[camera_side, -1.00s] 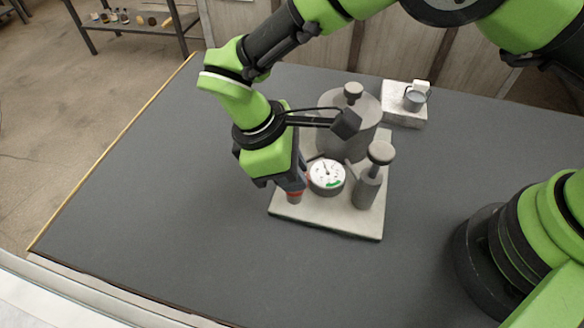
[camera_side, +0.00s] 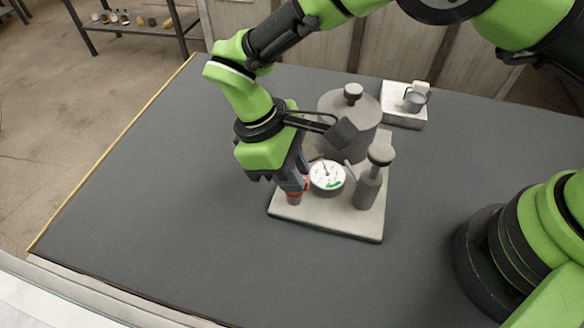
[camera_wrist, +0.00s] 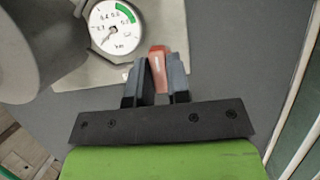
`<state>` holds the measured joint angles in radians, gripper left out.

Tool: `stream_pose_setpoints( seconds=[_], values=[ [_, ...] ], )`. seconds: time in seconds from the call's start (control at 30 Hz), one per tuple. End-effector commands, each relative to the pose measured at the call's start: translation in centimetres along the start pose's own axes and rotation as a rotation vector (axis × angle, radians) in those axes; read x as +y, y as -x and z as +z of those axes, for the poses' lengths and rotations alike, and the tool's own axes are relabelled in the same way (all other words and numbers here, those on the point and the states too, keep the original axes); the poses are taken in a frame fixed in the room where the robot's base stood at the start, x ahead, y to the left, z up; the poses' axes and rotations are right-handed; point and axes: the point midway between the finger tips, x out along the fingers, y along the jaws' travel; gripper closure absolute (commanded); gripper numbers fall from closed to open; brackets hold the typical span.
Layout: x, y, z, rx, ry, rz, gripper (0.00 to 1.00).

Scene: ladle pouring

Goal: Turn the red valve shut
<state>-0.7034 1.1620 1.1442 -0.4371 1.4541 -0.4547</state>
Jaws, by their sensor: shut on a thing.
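The red valve (camera_wrist: 158,55) shows between my two fingers in the wrist view, its handle pointing away from the palm. Most of the handle is hidden behind the fingers there. The white gauge (camera_side: 326,175) with a green band stands just right of the valve.
A grey tank (camera_side: 350,112) with a knob stands behind the gauge. A pump-like post (camera_side: 370,180) with a round top stands at the right on the pale base plate (camera_side: 335,222). A metal cup (camera_side: 414,100) sits on a white block behind. The left tabletop is clear.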

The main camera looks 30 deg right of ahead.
Motion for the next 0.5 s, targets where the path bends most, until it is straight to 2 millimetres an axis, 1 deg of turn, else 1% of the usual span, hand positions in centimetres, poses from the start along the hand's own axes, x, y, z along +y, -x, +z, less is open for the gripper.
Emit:
stream_pose_setpoints(
  seconds=[0.03,0.07,0.1,0.13,0.4,0.5],
  values=[
    [0.03,-0.04,0.17,-0.008,-0.008,-0.003,0.78],
    [0.03,-0.04,0.16,-0.008,-0.007,-0.002,0.72],
    [0.03,-0.04,0.15,-0.007,-0.006,-0.002,0.62],
    [0.03,-0.04,0.14,-0.007,-0.006,-0.002,0.57],
    [0.01,0.05,0.05,-0.003,-0.003,-0.001,0.57],
    [0.01,0.63,-0.01,0.0,-0.002,0.0,0.57]
  ],
)
